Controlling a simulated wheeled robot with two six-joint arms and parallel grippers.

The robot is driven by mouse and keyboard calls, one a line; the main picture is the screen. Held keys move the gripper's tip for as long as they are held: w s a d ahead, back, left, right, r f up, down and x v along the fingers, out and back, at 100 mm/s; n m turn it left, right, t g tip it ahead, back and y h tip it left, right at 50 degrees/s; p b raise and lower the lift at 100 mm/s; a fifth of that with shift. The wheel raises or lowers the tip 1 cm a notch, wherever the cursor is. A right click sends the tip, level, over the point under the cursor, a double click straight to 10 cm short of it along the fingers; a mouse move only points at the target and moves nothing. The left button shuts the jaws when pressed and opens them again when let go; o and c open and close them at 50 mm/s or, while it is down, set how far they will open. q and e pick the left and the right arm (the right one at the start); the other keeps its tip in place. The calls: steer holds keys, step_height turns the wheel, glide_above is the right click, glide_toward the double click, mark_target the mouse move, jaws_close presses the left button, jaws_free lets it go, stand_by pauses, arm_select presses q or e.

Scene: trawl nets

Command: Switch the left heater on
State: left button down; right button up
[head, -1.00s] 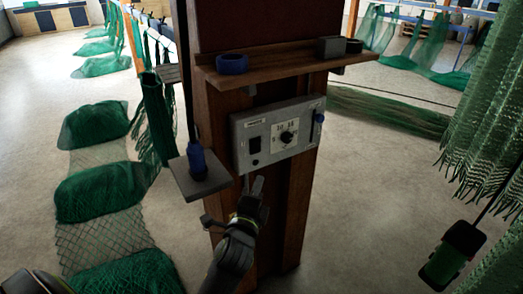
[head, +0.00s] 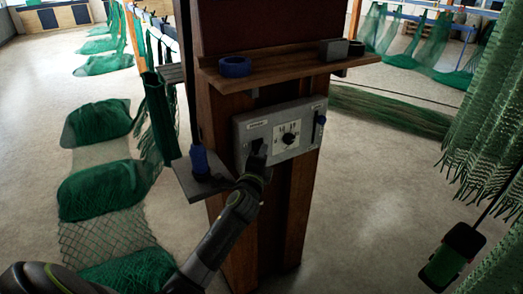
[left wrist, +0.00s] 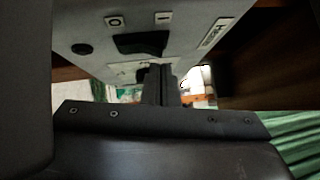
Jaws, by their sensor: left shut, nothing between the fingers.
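A grey control box (head: 296,122) is fixed to the wooden post. My left gripper (head: 257,154) is shut and empty in front of the box's left part, hiding the switch there in the head view. In the left wrist view, the black rocker switch (left wrist: 142,43) shows between O and line marks; its tilt is unclear. The shut fingers (left wrist: 160,85) are close to it; contact cannot be told. My right gripper is out of view.
A wooden shelf (head: 290,72) above the box holds a blue ring (head: 234,67) and small grey pieces. A small side shelf (head: 186,184) bears a blue-and-black item (head: 199,161). Green nets (head: 88,190) lie at left; others hang at right.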

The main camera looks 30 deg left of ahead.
arm_select(q)
steer(key=shift+w+a, duration=0.2)
steer(key=shift+r, duration=0.1)
steer(key=shift+w+a+r+p, duration=0.1)
steer(key=shift+a+r+p, duration=0.25)
steer(key=shift+p, duration=0.75)
steer(key=shift+d+f+n+g, duration=0.1)
steer(key=shift+f+n+g, duration=0.1)
steer(key=shift+n+g, duration=0.1)
